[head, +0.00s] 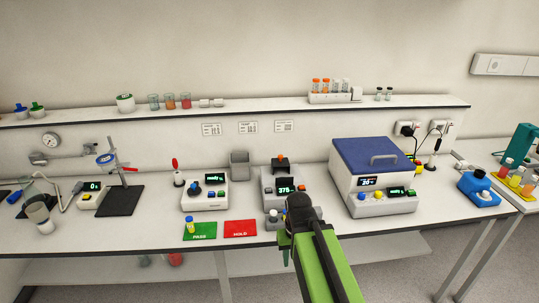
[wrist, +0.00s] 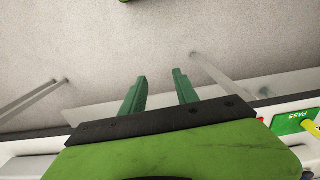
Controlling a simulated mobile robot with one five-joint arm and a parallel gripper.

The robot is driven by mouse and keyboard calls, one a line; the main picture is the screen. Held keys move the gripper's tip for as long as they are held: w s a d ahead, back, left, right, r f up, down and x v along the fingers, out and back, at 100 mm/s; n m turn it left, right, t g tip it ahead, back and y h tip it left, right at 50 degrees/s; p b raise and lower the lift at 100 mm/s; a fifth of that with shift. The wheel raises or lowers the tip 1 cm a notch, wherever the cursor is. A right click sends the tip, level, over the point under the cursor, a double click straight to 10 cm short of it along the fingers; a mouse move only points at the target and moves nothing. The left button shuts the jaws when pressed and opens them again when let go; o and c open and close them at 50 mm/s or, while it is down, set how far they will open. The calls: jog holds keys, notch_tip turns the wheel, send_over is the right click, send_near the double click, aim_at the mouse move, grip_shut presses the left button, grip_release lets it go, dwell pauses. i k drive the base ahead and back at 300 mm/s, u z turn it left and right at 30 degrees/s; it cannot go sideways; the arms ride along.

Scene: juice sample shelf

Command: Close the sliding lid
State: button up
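A blue lid with a grey handle (head: 372,152) lies on top of a white box-shaped instrument (head: 345,193) on the right half of the bench in the head view. The lid appears to cover the top; I cannot tell whether a gap is left at an edge. My gripper (head: 289,246) is at the bench's front edge, left of and nearer than the instrument, and apart from it. In the wrist view my gripper (wrist: 158,83) has its two green fingers spread with nothing between them. The lid does not show in the wrist view.
A grey device with a display (head: 283,188) stands just behind my gripper. A green PASS mat (head: 200,235) and a red HOLD mat (head: 240,228) lie to its left. A blue device (head: 479,188) stands right of the instrument. A shelf (head: 230,107) runs along the wall behind.

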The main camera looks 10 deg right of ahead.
aim_at(281, 161)
jog(key=z, duration=0.05)
jog(key=i, duration=0.9)
